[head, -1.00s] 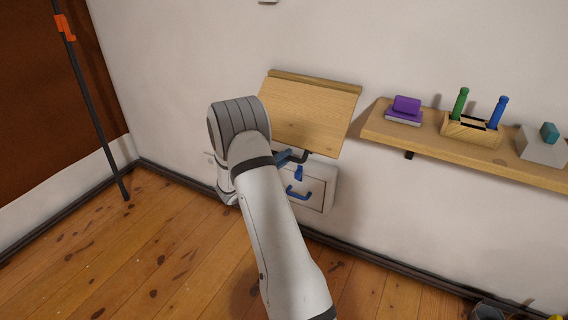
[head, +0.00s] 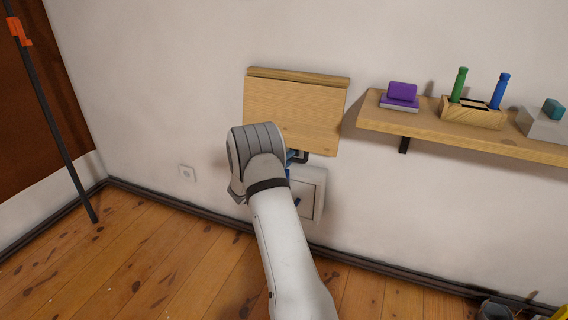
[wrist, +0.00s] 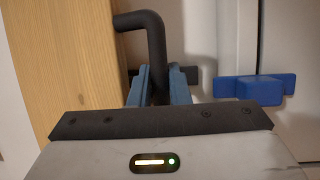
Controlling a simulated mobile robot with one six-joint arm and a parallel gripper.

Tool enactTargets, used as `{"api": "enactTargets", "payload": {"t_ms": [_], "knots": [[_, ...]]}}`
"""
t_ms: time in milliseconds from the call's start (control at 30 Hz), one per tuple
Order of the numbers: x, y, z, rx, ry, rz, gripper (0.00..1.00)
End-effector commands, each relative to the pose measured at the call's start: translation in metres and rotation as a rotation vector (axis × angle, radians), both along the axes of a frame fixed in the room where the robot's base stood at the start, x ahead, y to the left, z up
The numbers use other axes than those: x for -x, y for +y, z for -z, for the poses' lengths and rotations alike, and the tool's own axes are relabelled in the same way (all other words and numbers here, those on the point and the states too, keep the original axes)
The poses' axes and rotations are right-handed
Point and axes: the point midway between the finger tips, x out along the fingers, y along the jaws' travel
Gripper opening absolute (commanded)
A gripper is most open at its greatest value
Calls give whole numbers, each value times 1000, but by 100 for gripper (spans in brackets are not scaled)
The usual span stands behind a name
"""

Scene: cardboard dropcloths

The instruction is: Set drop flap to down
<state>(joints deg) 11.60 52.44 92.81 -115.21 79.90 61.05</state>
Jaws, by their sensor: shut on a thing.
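The drop flap (head: 295,112) is a pale wooden board hinged under a narrow wall ledge (head: 298,78). It hangs down, close to the wall; any small gap behind it is hard to judge. In the wrist view the flap's wood (wrist: 65,60) fills the left side. A black bent handle (wrist: 143,20) sits at its lower edge. My gripper (wrist: 160,82) has its blue fingers shut on the handle bar. In the head view my gripper (head: 292,158) is partly hidden by my wrist, below the flap's lower edge.
A small white cabinet (head: 318,195) is under the flap; its blue handle (wrist: 250,88) is close right of my fingers in the wrist view. A shelf (head: 440,132) with a purple item (head: 401,92) and a tool holder (head: 470,115) is at right.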

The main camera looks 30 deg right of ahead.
Motion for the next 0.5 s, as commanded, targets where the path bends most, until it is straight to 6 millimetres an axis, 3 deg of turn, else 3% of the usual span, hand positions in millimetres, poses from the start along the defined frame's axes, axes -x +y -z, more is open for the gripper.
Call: {"api": "enactTargets", "payload": {"t_ms": [433,467,500], "knots": [[2,-4,2,-2,3,6,0],[2,-4,2,-2,3,6,19],[2,-4,3,-2,3,6,22]]}}
